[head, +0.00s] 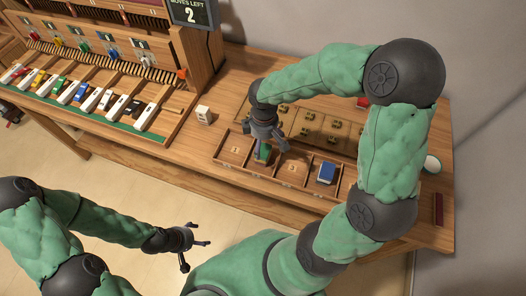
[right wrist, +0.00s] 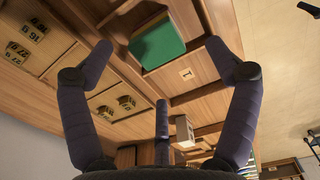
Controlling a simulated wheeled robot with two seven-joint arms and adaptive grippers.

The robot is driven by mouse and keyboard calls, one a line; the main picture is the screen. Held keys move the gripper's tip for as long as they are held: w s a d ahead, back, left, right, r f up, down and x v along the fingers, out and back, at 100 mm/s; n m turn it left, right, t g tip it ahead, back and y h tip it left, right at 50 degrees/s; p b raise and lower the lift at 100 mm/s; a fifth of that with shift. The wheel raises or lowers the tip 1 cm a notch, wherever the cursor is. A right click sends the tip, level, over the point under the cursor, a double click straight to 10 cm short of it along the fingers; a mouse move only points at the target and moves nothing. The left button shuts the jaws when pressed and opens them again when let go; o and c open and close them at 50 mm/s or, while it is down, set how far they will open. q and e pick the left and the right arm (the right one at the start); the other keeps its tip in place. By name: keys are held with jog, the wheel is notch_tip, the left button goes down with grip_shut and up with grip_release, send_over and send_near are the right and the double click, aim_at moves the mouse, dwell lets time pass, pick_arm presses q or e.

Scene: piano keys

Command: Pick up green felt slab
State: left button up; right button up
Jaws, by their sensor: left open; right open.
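The green felt slab (right wrist: 158,45) lies in a compartment of the wooden tray, between the spread fingers of my right gripper (right wrist: 158,52) in the right wrist view. In the head view a small part of the slab (head: 264,153) shows under the right gripper (head: 264,143), which hides the rest. The right gripper is open above the slab, with no visible contact. My left gripper (head: 197,246) is open and empty, low in front of the bench over the floor.
The divided tray has numbered compartments, and a blue block (head: 326,173) sits in one to the right. A white cube (head: 204,115) stands on the bench to the left. The piano keys (head: 100,100) are at far left. A dark red block (head: 438,209) lies at the right edge.

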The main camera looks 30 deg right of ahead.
aim_at(263, 150)
jog(key=shift+w+d+f+b, duration=0.15)
jog(key=shift+f+b, duration=0.4)
jog(key=shift+f, duration=0.8)
jog(key=shift+w+f+b, duration=0.25)
jog(key=shift+f+b, duration=0.25)
jog(key=shift+f, duration=0.8)
jog(key=c, duration=1.1)
